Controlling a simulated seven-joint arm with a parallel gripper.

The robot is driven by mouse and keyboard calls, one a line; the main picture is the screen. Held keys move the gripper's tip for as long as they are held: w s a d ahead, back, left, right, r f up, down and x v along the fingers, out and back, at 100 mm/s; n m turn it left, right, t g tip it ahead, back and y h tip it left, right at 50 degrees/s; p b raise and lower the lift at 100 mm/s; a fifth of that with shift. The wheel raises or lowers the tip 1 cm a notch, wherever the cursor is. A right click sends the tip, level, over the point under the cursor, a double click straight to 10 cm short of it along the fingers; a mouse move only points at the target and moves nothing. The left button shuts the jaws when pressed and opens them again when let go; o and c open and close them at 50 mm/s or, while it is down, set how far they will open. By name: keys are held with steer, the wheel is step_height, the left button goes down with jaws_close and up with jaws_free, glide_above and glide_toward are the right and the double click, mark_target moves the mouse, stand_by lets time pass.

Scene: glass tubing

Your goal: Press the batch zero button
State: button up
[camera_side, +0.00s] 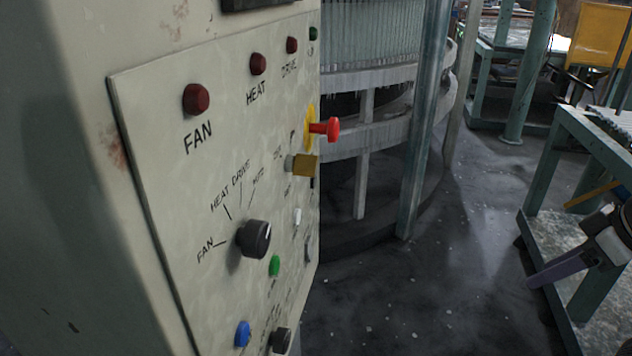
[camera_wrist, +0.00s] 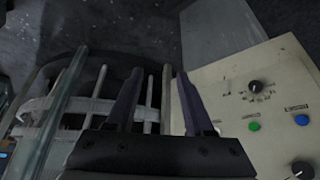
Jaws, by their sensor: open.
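The control panel (camera_side: 165,200) carries several buttons, and their small labels are too blurred to read, so I cannot tell which is batch zero. A green button (camera_side: 274,265) and a blue button (camera_side: 243,333) sit low on it. In the wrist view the green button (camera_wrist: 254,126) and blue button (camera_wrist: 302,119) lie right of my fingers. A white button (camera_side: 297,216) is higher up. My gripper (camera_side: 532,281) is at the right edge of the side view, well away from the panel. In the wrist view my gripper (camera_wrist: 157,82) is open and empty.
A black rotary knob (camera_side: 254,239), a second black knob (camera_side: 281,340), a red push knob (camera_side: 325,129) and a yellow block (camera_side: 305,165) stick out from the panel. A round metal frame (camera_side: 380,135) stands behind. A green-framed table (camera_side: 590,150) is at right. Open floor lies between.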

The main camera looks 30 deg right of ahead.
jaws_close()
stand_by(1.4)
